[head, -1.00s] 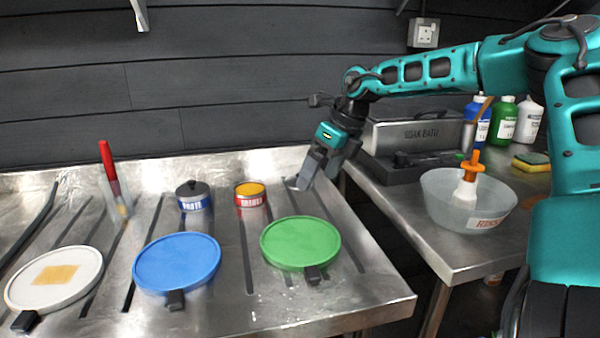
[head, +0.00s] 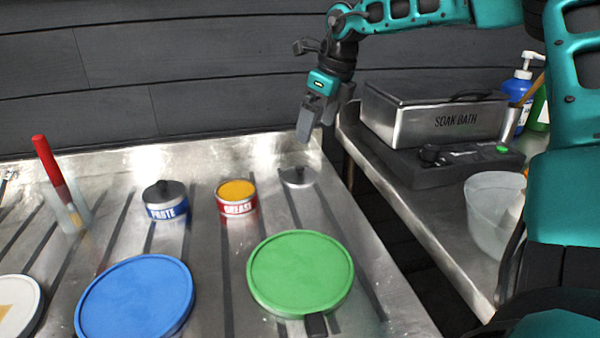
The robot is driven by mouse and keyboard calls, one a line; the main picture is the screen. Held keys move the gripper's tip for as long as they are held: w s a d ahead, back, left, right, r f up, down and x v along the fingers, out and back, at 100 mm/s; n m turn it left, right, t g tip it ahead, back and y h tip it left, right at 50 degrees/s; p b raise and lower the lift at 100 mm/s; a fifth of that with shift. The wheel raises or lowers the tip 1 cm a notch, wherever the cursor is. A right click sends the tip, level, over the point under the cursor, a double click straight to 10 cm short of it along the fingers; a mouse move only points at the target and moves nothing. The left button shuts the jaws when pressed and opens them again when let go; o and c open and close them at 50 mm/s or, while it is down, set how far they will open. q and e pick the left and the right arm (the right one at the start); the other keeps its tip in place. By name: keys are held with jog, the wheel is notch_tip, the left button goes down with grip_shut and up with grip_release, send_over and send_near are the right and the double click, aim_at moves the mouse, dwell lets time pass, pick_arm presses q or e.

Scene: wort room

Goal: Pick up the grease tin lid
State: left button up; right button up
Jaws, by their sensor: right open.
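The grease tin (head: 237,200) is red and white, stands upright and is uncovered, with orange-yellow grease showing. Its lid (head: 298,179) is a flat silver disc with a dark knob on top. It lies on the steel table to the right of the tin, near the back edge. My right gripper (head: 316,126) is open and empty, fingers pointing down, above and slightly behind the lid in the picture, apart from it. My left gripper is not in view.
A paste tin (head: 166,200) with a dark lid stands left of the grease tin. Green (head: 300,273) and blue (head: 135,300) round discs lie in front. A red-handled tool (head: 50,165) stands at left. The soak bath (head: 430,115) and a pale bowl (head: 492,212) are on the right counter.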

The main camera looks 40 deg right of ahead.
send_over(302, 167)
jog(key=s, duration=0.2)
jog(key=f, duration=0.3)
jog(key=d+f, duration=0.1)
jog(key=f, duration=0.1)
jog(key=shift+b, duration=0.4)
jog(key=shift+a+b+x, duration=0.15)
jog(key=shift+b+x, duration=0.15)
jog(key=shift+x, duration=1.3)
jog(key=shift+a+b+x, duration=0.2)
jog(key=shift+b+x, duration=0.05)
jog(key=shift+x, duration=1.3)
jog(key=shift+w, duration=0.15)
jog(key=shift+r, duration=0.1)
jog(key=c, duration=0.8)
